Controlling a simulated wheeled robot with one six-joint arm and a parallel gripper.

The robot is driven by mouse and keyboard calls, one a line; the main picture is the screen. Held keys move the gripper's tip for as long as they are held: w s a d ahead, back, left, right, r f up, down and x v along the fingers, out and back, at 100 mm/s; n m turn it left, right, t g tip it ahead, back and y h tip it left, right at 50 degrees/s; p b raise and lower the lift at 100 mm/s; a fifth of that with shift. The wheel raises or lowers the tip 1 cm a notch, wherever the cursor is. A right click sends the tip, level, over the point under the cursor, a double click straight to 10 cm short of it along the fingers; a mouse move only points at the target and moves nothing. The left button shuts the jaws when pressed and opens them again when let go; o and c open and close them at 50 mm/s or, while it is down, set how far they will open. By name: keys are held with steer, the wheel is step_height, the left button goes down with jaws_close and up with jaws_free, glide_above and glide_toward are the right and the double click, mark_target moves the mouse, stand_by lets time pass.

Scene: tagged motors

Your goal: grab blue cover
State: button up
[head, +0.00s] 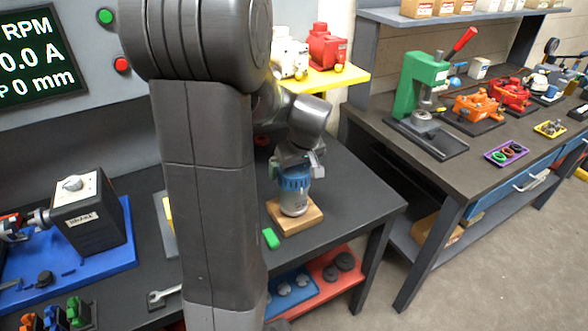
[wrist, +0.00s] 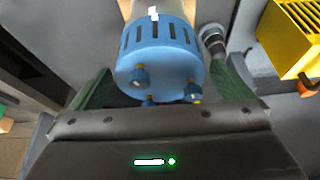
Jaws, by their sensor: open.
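The blue cover (head: 294,181) is a slotted blue cap on top of an upright silver motor (head: 293,203). The motor stands on a wooden block (head: 309,217) on the dark bench. The cover fills the upper middle of the wrist view (wrist: 156,50), with blue knobs on its near face. My gripper (head: 294,163) is right at the cover in the head view. Its green-sided fingers (wrist: 160,85) are open, one on each side of the cover. I cannot tell whether they touch it.
A green block (head: 270,238) lies left of the wooden block. A yellow shelf (head: 320,79) with red and white motors is behind. A black test box (head: 86,215) stands at left. A second bench with a green press (head: 419,80) is at right, across a floor gap.

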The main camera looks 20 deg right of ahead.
steer(key=shift+w+f, duration=0.2)
steer(key=shift+f, duration=0.35)
steer(key=c, duration=1.1)
